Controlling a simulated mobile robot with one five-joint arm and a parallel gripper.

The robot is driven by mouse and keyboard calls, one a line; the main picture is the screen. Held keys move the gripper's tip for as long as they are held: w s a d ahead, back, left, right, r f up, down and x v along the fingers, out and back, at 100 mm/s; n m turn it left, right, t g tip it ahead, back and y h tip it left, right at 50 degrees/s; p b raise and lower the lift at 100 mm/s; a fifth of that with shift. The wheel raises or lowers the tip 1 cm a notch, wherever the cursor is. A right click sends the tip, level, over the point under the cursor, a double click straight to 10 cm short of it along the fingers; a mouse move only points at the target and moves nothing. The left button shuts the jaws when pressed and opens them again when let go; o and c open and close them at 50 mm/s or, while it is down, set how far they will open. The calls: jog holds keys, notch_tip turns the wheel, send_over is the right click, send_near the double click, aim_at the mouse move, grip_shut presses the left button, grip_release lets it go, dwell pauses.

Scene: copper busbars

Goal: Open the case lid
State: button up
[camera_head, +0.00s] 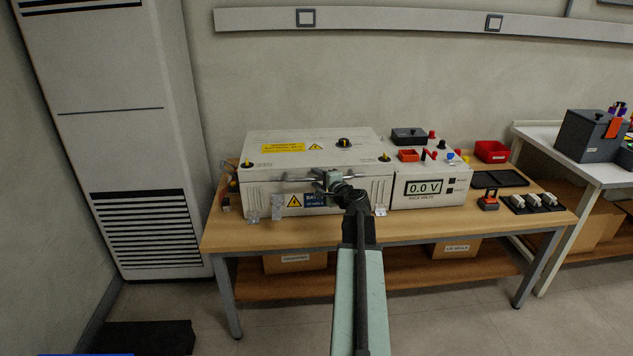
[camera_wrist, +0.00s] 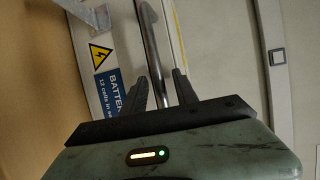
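The white battery case (camera_head: 262,190) stands on the wooden bench with its lid (camera_head: 315,150) down. The lid carries yellow warning labels and dark knobs. A metal bar handle (camera_head: 294,179) runs along the front and also shows in the wrist view (camera_wrist: 150,40). My gripper (camera_head: 330,181) is at the case front, by the handle. In the wrist view my gripper's dark fingers (camera_wrist: 160,85) are apart, one on each side of the bar. A gap seems to remain, and contact cannot be made out. My gripper hides part of the case front in the head view.
A meter panel (camera_head: 424,188) reading 0.0 V adjoins the case on the right. A red bin (camera_head: 491,151), a dark tray (camera_head: 499,178) and small connectors (camera_head: 533,202) lie farther right. A tall white cabinet (camera_head: 130,140) stands left. The wall above the lid is clear below the rail.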

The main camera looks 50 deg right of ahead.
grip_shut()
dwell(1.2)
